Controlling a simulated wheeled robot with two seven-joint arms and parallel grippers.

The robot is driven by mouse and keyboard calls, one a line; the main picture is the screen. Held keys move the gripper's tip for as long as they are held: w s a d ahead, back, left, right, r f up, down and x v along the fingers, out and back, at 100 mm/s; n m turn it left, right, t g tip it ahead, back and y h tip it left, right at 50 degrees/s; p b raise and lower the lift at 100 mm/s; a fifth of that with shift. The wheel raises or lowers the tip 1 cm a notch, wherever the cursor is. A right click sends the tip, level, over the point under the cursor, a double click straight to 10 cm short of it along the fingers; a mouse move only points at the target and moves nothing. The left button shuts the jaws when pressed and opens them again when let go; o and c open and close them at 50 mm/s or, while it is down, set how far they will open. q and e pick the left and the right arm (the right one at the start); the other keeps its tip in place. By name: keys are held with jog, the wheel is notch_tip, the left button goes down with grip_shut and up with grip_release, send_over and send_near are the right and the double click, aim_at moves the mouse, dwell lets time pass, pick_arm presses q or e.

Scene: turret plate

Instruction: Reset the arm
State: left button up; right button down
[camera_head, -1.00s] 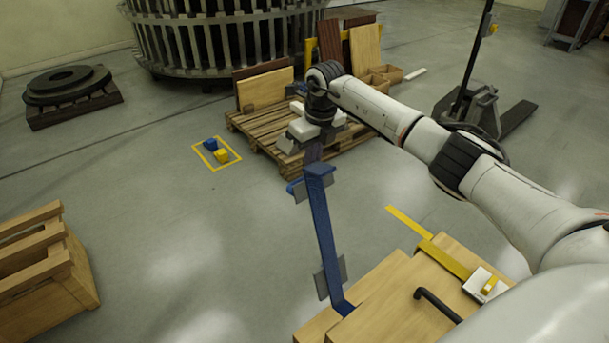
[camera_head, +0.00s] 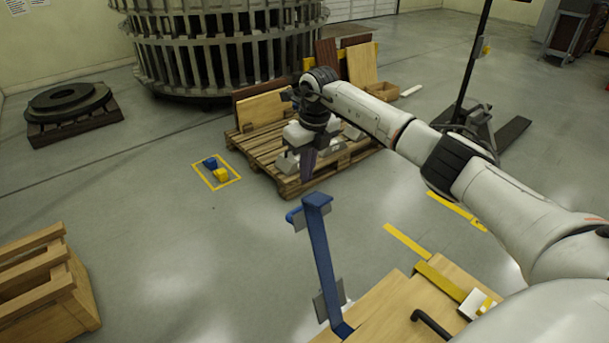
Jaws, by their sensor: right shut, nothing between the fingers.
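My right arm reaches in from the right side of the head view. Its gripper (camera_head: 308,165) points down, with the fingers shut and nothing seen between them. It hangs above and beyond the top of a blue upright post (camera_head: 320,255), with a visible gap between them in the picture. The pallet (camera_head: 260,160) lies behind the gripper. My left gripper is not in the view.
The post rises from a wooden box top (camera_head: 385,315) at the front. A wooden crate (camera_head: 50,290) stands at lower left. Blue and yellow blocks (camera_head: 221,175) lie in a yellow floor square. A pallet jack (camera_head: 470,130) stands at the right. Floor at centre left is clear.

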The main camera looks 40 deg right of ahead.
jog(key=s+a+f+t+y+p, duration=0.1)
jog(key=a+f+y, duration=0.25)
jog(key=a, duration=0.85)
jog(key=s+a+f+y, duration=0.2)
jog(key=a+y, duration=0.3)
jog(key=a, duration=0.7)
jog(key=s+a+r+m+t+y, duration=0.1)
jog(key=s+a+m+t+y, duration=0.25)
jog(key=a, duration=0.25)
jog(key=s+a+r+m+t+y, duration=0.2)
jog(key=a+m+y, duration=0.15)
jog(key=a, duration=0.25)
jog(key=s+d+f+m+t+h, duration=0.65)
jog(key=d+f+m+h, duration=0.3)
jog(key=m, duration=1.05)
jog(key=s+d+f+m+g+h, duration=0.1)
jog(key=s+f+m+g, duration=0.2)
jog(key=s+f, duration=0.2)
jog(key=s+d+f+m+g+h, duration=0.2)
jog(key=s+f+m+g, duration=0.1)
jog(key=s, duration=0.9)
jog(key=shift+d+f+m, duration=0.15)
jog(key=shift+f+m, duration=0.65)
jog(key=shift+f, duration=0.15)
